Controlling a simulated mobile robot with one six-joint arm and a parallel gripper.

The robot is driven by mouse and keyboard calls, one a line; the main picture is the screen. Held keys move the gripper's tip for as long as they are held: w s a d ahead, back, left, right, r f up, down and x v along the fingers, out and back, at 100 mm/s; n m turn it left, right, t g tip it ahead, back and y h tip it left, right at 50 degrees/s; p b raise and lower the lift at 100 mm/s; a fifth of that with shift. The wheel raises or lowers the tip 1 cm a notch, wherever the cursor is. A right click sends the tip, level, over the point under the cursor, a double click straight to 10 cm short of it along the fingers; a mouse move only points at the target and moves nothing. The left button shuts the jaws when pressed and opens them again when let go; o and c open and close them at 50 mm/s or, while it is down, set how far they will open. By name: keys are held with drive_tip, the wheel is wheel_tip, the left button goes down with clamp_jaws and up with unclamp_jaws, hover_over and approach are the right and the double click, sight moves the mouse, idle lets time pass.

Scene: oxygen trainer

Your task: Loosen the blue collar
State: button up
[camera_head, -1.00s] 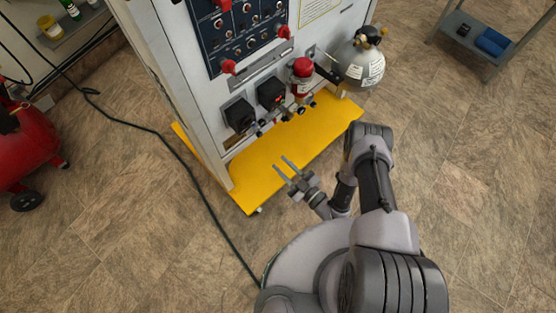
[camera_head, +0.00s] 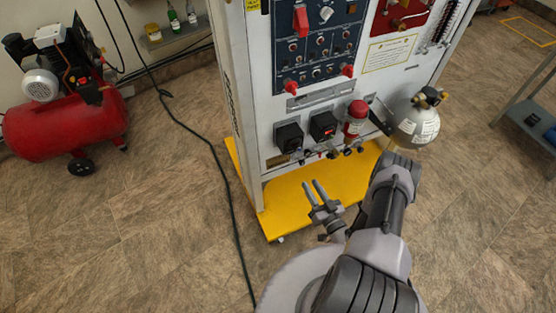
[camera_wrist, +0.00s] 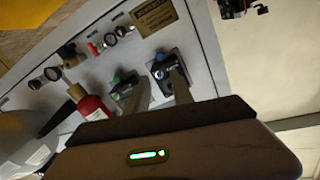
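My gripper (camera_head: 314,187) is open and empty in the head view, above the yellow base plate and in front of the panel's lower fittings. Its two parallel fingers point up toward the panel. In the wrist view, a dark fitting (camera_wrist: 160,66) with a small bluish part stands near the fingers, and another with a green part (camera_wrist: 117,78) is left of it. I cannot tell for sure whether the bluish part is the blue collar. No blue collar can be made out in the head view. The fingers partly overlap both fittings in the wrist view.
The white panel (camera_head: 240,90) stands on a yellow base plate (camera_head: 290,205). A red cylinder (camera_head: 355,118) and a grey gas bottle (camera_head: 415,122) are mounted at its right. A red compressor (camera_head: 65,125) stands left.

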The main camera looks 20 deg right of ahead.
drive_tip(key=w+b, duration=0.4)
drive_tip(key=w, duration=1)
drive_tip(key=shift+w+a+b, duration=0.25)
drive_tip(key=shift+w+b, duration=0.1)
drive_tip(key=shift+c, duration=0.5)
clamp_jaws()
